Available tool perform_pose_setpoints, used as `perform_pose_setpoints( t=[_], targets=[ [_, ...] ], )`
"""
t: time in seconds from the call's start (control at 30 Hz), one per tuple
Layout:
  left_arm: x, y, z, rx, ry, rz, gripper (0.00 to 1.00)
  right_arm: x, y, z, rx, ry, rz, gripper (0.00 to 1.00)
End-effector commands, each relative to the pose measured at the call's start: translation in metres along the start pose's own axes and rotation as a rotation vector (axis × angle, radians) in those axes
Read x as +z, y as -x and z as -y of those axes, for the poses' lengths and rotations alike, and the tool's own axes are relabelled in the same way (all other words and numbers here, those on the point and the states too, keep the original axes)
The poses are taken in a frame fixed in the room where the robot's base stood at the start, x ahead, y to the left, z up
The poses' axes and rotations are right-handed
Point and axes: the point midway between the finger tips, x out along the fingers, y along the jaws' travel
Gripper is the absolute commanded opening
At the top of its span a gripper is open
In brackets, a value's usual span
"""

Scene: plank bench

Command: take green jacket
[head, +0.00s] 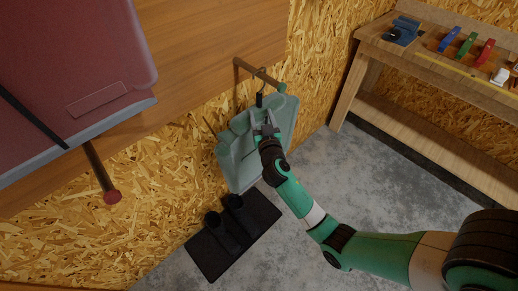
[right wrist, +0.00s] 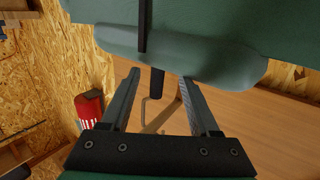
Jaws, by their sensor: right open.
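The green jacket (head: 239,152) is pale green in the head view and hangs on a hanger. The hanger's hook (head: 262,73) is over a wooden peg with a green end (head: 281,87) on the wall board. My right gripper (head: 264,129) is in front of the jacket's upper part. In the right wrist view the green jacket (right wrist: 185,48) fills the top. The black hanger neck (right wrist: 157,82) shows between the tips of my open right gripper (right wrist: 160,78), with no visible grip on it. My left gripper is not in view.
A dark red garment (head: 70,50) is large at upper left, near a peg with a red end (head: 111,197). Black boots stand on a dark mat (head: 205,256) below the jacket. A wooden workbench (head: 420,52) with small coloured tools stands at right. Grey floor (head: 345,180) lies open between.

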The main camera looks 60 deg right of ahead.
Motion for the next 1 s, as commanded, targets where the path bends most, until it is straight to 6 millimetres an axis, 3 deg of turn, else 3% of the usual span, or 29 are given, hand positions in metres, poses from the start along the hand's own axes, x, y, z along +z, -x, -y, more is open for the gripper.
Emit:
perform_pose_setpoints(
  t=[0.23, 0.5, 0.77, 1.0],
  targets=[
    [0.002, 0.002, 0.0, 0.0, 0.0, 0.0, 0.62, 0.0, -0.012, -0.001, 0.0, 0.0, -0.001, 0.62],
    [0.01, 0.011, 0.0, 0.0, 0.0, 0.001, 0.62, 0.002, -0.054, -0.003, 0.0, 0.0, -0.001, 0.62],
    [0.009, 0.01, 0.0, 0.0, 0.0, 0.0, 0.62, 0.0, -0.058, -0.003, -0.001, 0.0, 0.0, 0.62],
    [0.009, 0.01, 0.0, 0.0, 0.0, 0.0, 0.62, 0.0, -0.058, -0.003, -0.001, 0.0, 0.0, 0.19]
  ],
)
